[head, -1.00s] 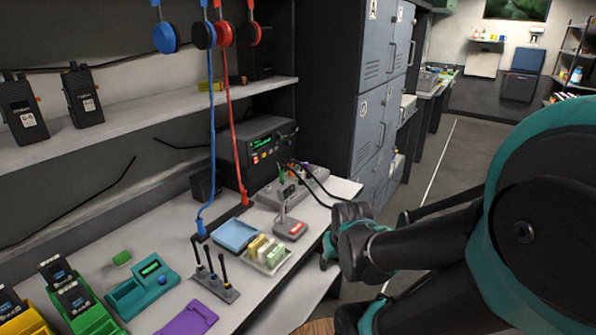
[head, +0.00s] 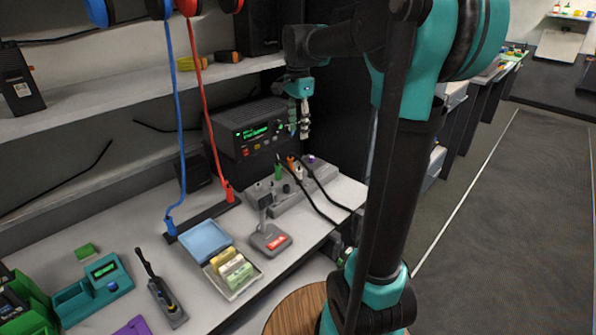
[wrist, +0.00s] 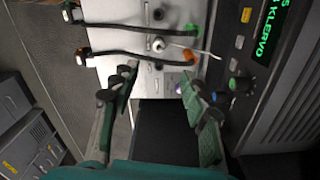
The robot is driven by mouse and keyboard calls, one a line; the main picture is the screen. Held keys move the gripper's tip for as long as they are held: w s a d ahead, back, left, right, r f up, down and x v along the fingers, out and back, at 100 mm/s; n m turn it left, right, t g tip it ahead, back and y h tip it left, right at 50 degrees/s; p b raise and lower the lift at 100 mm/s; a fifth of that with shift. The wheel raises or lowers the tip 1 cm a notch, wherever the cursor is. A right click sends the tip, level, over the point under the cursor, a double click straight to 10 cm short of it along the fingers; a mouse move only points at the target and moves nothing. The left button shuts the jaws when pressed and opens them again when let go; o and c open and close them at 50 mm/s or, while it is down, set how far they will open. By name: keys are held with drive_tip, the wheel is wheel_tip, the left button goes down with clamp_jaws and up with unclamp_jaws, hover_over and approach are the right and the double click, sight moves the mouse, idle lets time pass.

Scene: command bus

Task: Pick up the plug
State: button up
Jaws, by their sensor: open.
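The plugs stand on a grey jack box (head: 270,208) at the back right of the desk. A green plug (head: 278,172), an orange plug (head: 290,163) and a white plug (head: 299,173) show there. In the wrist view the green plug (wrist: 193,31), white plug (wrist: 158,44) and orange plug (wrist: 188,56) are ahead of the fingertips, with black cables running left from the green and orange ones. I cannot tell which plug the task means. My gripper (head: 304,132) is open and empty, pointing down above the box; its spread fingers also show in the wrist view (wrist: 160,85).
A radio unit (head: 245,128) with a green display stands close behind my gripper. A desk microphone (head: 270,238), a blue tray (head: 206,241) and a card tray (head: 233,275) are in front. Blue (head: 171,228) and red (head: 228,193) headset plugs sit on a black strip. A shelf (head: 120,92) overhangs the desk.

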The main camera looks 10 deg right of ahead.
sight(299, 170)
wheel_tip(299, 170, down, 16)
drive_tip(key=shift+s+d+f, duration=0.1)
drive_tip(key=shift+f, duration=0.05)
idle(0.5)
drive_tip(key=c, duration=1)
clamp_jaws()
wheel_tip(299, 170, up, 20)
